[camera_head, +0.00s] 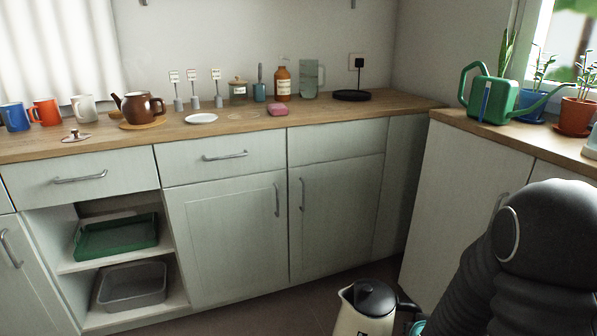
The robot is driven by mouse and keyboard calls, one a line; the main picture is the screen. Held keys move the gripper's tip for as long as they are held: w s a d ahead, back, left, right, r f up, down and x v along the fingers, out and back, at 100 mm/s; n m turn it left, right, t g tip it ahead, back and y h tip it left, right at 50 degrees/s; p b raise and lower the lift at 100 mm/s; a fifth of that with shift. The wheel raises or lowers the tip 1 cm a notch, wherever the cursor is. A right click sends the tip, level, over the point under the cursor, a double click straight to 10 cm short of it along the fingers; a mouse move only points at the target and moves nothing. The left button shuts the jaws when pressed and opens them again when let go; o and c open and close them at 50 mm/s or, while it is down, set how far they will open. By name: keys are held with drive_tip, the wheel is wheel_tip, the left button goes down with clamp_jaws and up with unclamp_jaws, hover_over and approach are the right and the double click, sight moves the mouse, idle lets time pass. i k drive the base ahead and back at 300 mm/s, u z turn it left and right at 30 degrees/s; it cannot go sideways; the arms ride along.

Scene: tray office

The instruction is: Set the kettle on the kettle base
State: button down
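The kettle (352,322) is cream with a black lid and a dark handle on its right side. It shows at the bottom edge, upright as far as I can see, in front of the lower cabinets. Its lower part is cut off, so I cannot see what supports it. The kettle base (352,96) is a flat black disc on the wooden counter near the right corner, below a wall socket with a black plug. Nothing stands on it. My dark arm fills the lower right, close to the kettle's handle side. My gripper's fingers are out of view.
A glass jug (309,79) and a brown bottle (282,84) stand left of the base. A pink sponge (277,109) lies on the counter (240,123) nearer the front. A green watering can (490,98) stands on the right counter. The counter's front right is clear.

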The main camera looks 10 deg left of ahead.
sight(358, 95)
drive_tip(key=u, duration=0.5)
drive_tip(key=i, duration=1)
